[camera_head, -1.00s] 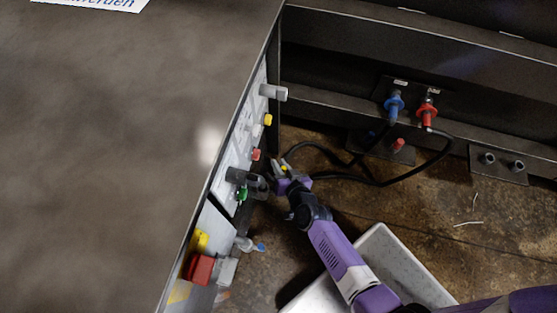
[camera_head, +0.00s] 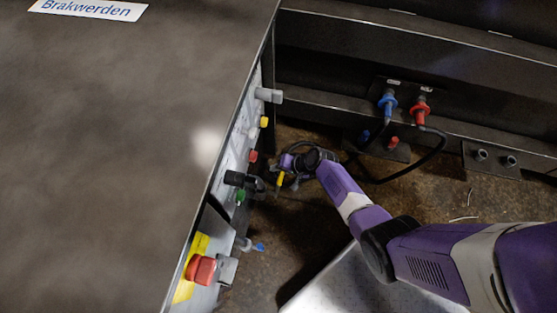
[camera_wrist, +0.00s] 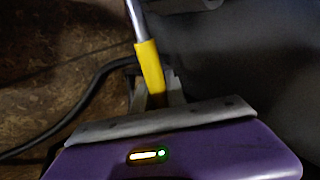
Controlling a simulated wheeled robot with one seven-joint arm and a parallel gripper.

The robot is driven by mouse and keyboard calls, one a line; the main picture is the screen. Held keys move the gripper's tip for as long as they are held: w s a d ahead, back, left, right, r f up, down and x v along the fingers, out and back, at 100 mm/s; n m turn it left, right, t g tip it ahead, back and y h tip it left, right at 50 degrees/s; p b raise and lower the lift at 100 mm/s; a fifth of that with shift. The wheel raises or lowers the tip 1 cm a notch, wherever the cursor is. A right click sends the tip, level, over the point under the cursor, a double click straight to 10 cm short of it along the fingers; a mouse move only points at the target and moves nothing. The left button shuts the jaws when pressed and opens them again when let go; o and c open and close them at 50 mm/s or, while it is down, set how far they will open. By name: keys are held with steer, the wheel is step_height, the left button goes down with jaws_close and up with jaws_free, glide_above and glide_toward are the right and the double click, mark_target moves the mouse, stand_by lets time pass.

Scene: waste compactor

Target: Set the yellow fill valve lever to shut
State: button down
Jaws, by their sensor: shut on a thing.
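The yellow fill valve lever (camera_wrist: 150,67) shows in the wrist view as a yellow sleeve on a bare metal rod that runs up to the top edge. My gripper (camera_wrist: 157,97) is shut on the yellow sleeve near its lower end. In the head view a bit of the yellow lever (camera_head: 280,180) shows beside my gripper (camera_head: 284,167), low by the cabinet's panel side. The lever's pivot and valve body are hidden or too dark to make out.
The panel left of my gripper carries a black knob (camera_head: 243,181), a red emergency button (camera_head: 201,269) and small coloured buttons. Blue (camera_head: 388,101) and red (camera_head: 421,112) hose couplings sit on the back wall. Black hoses (camera_head: 414,172) loop close by. A pale tray (camera_head: 345,285) lies below my arm.

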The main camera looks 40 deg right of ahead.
steer(key=shift+s+a+f+g+y+b, duration=0.15)
steer(key=shift+f+g+y+b, duration=0.2)
steer(key=shift+f, duration=0.25)
steer(key=c, duration=1.3)
jaws_free()
steer(key=shift+c, duration=0.2)
steer(key=p+v, duration=0.4)
steer(key=v, duration=0.3)
steer(key=shift+s+d+r, duration=0.15)
steer(key=shift+d+r, duration=0.1)
steer(key=shift+r, duration=0.05)
